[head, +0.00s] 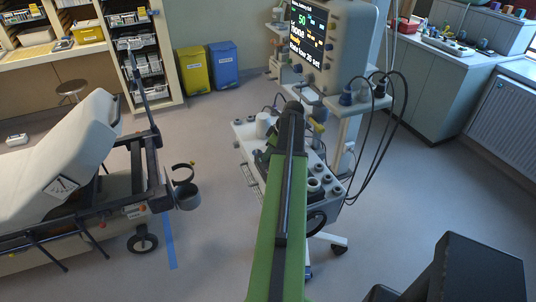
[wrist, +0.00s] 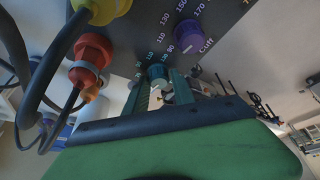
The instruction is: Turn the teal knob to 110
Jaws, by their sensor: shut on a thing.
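The teal knob (wrist: 157,73) sits on a dark panel in the wrist view, with small white numbers around its upper side. I cannot read for certain which number it points to. My gripper (wrist: 160,82) is shut on the knob, with one finger on each side of it. In the head view my green arm reaches toward the wheeled equipment cart (head: 246,134), and the knob and my fingertips are hidden there.
A purple knob (wrist: 187,33) marked Cuff is close to the right. A red connector (wrist: 90,50) and a yellow one (wrist: 108,8) with dark cables are on the left. A monitor (head: 322,42) stands above the cart, with a stretcher (head: 80,150) to the left.

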